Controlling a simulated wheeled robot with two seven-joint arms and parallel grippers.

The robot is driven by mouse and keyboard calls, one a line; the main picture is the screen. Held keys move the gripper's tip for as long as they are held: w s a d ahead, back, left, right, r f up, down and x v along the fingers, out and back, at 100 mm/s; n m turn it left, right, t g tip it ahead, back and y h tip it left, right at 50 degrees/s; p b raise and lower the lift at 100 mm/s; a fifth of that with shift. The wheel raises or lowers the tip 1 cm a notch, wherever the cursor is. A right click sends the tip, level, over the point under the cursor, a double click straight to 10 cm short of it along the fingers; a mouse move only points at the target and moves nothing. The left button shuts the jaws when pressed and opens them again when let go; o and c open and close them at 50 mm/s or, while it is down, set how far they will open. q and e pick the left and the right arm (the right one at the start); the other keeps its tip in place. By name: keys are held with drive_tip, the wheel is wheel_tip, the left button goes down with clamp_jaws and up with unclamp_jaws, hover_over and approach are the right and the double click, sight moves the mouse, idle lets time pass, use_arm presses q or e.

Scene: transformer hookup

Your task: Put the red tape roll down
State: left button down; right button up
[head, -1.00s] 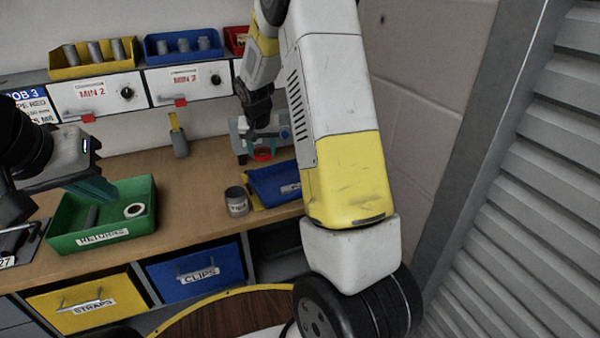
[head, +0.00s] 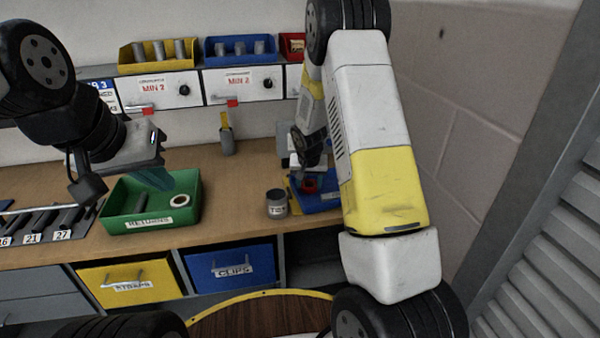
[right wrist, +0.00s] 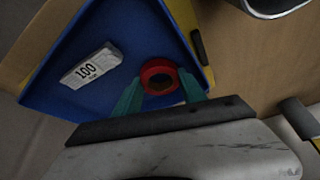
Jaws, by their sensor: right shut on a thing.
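The red tape roll (right wrist: 158,77) is between the two teal fingertips of my right gripper (right wrist: 160,90) in the right wrist view, which are shut on it. The roll is over the blue tray (right wrist: 105,40); I cannot tell whether it touches the tray floor. In the head view the roll (head: 310,185) shows small and red above the blue tray (head: 325,203), partly hidden by my right gripper (head: 308,176). My left gripper (head: 180,183) is above the green returns bin (head: 150,222); its teal fingers show, but their gap is unclear.
A grey cup (head: 277,203) stands left of the tray. The green bin holds a white roll (head: 180,201) and a grey cylinder. Bare bench top (head: 240,195) lies between bin and cup.

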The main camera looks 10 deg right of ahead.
drive_tip(key=shift+f, duration=0.15)
drive_tip(key=o, duration=1.4)
drive_tip(key=shift+c, duration=0.2)
